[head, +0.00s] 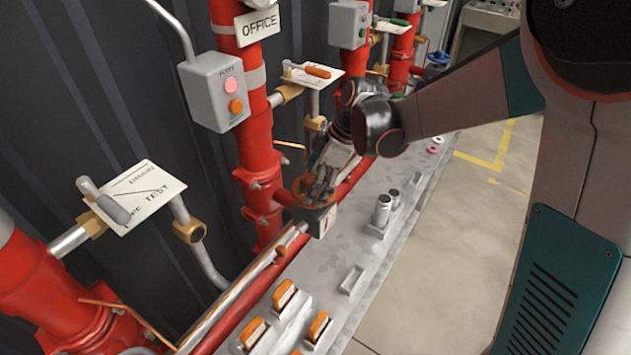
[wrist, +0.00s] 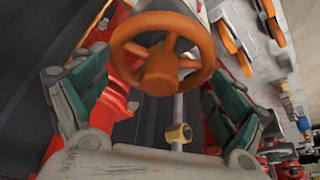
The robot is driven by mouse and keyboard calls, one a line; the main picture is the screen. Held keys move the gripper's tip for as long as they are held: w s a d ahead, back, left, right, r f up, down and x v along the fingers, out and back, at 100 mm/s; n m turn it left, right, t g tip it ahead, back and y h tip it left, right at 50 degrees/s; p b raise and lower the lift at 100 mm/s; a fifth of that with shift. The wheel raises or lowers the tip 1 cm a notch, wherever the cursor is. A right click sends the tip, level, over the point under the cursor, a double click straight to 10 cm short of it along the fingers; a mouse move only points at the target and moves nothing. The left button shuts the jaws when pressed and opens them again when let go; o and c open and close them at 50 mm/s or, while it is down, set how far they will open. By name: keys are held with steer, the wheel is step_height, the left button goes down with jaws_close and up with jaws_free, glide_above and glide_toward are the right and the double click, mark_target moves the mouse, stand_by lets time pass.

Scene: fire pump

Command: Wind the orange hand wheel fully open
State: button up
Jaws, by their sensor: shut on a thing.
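The orange hand wheel (wrist: 158,68) is in the upper middle of the wrist view, with its spokes and hub facing the camera. My gripper (wrist: 155,85) has its green-padded fingers on either side of the rim and is shut on the wheel. In the head view, my gripper (head: 318,185) reaches down to the wheel (head: 301,187) beside the red pipe, and its fingers hide much of the wheel. Exact finger contact with the rim is hard to see.
Orange-handled items (head: 283,294) and metal cylinders (head: 382,210) sit on the grey bench. Open floor (head: 450,240) lies to the right.

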steer(key=shift+s+f+n, duration=0.15)
steer(key=shift+f+n, duration=0.05)
steer(key=shift+n, duration=0.3)
steer(key=n+g, duration=0.1)
steer(key=n, duration=0.2)
steer(key=shift+g, duration=0.3)
steer(key=n+g, duration=0.1)
steer(key=n, duration=0.3)
steer(key=shift+h, duration=0.4)
steer(key=o, duration=1.2)
steer(key=shift+w, duration=0.2)
steer(key=shift+g, duration=0.3)
steer(key=shift+r+p, duration=2.4)
steer(key=shift+r, duration=1.25)
steer(key=shift+w, duration=0.1)
